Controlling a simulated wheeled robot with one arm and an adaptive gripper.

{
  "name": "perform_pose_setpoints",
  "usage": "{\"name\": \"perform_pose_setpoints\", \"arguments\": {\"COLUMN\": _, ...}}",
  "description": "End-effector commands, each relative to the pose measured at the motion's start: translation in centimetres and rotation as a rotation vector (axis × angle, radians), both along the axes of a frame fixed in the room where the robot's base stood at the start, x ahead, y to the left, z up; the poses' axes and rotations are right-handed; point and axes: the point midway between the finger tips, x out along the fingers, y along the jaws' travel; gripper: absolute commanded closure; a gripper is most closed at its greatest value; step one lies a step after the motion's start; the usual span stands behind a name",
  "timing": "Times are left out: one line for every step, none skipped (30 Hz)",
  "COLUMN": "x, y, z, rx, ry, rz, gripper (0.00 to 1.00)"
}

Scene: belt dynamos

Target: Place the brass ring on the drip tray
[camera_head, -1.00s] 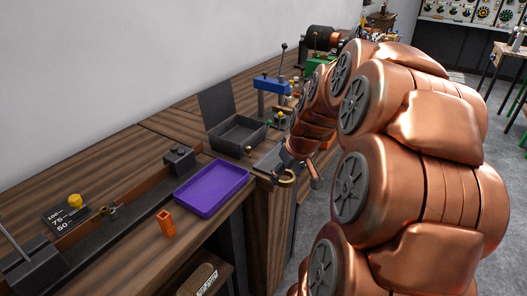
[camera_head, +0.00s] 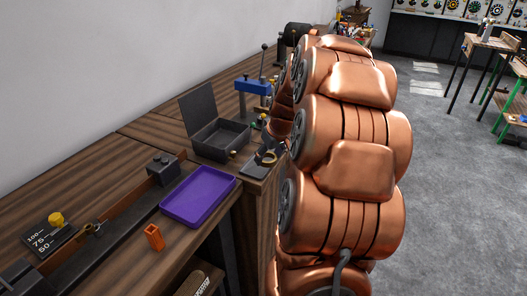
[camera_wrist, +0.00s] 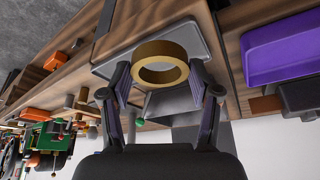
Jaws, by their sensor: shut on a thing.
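The brass ring (camera_wrist: 160,48) is held between the two fingers of my gripper (camera_wrist: 162,78), which is shut on it. In the head view the ring (camera_head: 266,160) shows small, beside my arm. A shallow grey metal tray (camera_wrist: 140,18), which looks like the drip tray, lies on the bench behind the ring in the wrist view. In the head view this tray (camera_head: 251,169) is partly hidden by the ring and gripper. The ring appears above the tray; I cannot tell whether they touch.
A purple tray (camera_head: 198,196) lies left of the grey tray, with an orange block (camera_head: 154,237) in front of it. An open dark box (camera_head: 221,138) stands behind the grey tray. A blue press (camera_head: 254,87) is further back. Open floor lies right of the bench.

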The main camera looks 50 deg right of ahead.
Motion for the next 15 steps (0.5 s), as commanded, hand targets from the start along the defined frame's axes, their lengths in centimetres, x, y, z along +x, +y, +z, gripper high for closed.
{"name": "perform_pose_setpoints", "arguments": {"x": 0.7, "y": -0.5, "z": 0.2, "rx": -0.001, "ry": -0.001, "rz": 0.0, "gripper": 0.79}}
{"name": "perform_pose_setpoints", "arguments": {"x": 1.0, "y": -0.7, "z": 0.2, "rx": -0.002, "ry": -0.002, "rz": -0.001, "gripper": 0.79}}
{"name": "perform_pose_setpoints", "arguments": {"x": 1.5, "y": -1.0, "z": 0.1, "rx": -0.002, "ry": -0.002, "rz": -0.001, "gripper": 0.79}}
{"name": "perform_pose_setpoints", "arguments": {"x": 1.8, "y": -1.2, "z": 0.0, "rx": -0.002, "ry": -0.002, "rz": -0.002, "gripper": 0.79}}
{"name": "perform_pose_setpoints", "arguments": {"x": 2.1, "y": -1.5, "z": -0.1, "rx": -0.001, "ry": -0.001, "rz": -0.001, "gripper": 0.79}}
{"name": "perform_pose_setpoints", "arguments": {"x": 2.6, "y": -1.7, "z": -0.2, "rx": -0.001, "ry": 0.001, "rz": 0.0, "gripper": 0.79}}
{"name": "perform_pose_setpoints", "arguments": {"x": 2.9, "y": -2.0, "z": -0.2, "rx": -0.001, "ry": 0.001, "rz": 0.0, "gripper": 0.79}}
{"name": "perform_pose_setpoints", "arguments": {"x": 3.3, "y": -2.2, "z": -0.2, "rx": -0.002, "ry": 0.0, "rz": -0.001, "gripper": 0.79}}
{"name": "perform_pose_setpoints", "arguments": {"x": 3.7, "y": -2.5, "z": -0.2, "rx": -0.004, "ry": -0.001, "rz": 0.0, "gripper": 0.79}}
{"name": "perform_pose_setpoints", "arguments": {"x": 4.0, "y": -2.7, "z": -0.2, "rx": -0.003, "ry": -0.002, "rz": -0.001, "gripper": 0.79}}
{"name": "perform_pose_setpoints", "arguments": {"x": 4.3, "y": -2.9, "z": -0.2, "rx": -0.003, "ry": -0.002, "rz": -0.001, "gripper": 0.79}}
{"name": "perform_pose_setpoints", "arguments": {"x": 4.7, "y": -3.1, "z": -0.3, "rx": -0.003, "ry": -0.002, "rz": -0.001, "gripper": 0.79}}
{"name": "perform_pose_setpoints", "arguments": {"x": 4.9, "y": -3.2, "z": -0.4, "rx": -0.003, "ry": -0.001, "rz": -0.001, "gripper": 0.79}}
{"name": "perform_pose_setpoints", "arguments": {"x": 5.1, "y": -3.4, "z": -0.4, "rx": -0.002, "ry": -0.001, "rz": -0.001, "gripper": 0.79}}
{"name": "perform_pose_setpoints", "arguments": {"x": 5.3, "y": -3.5, "z": -0.5, "rx": -0.002, "ry": -0.001, "rz": -0.001, "gripper": 0.79}}
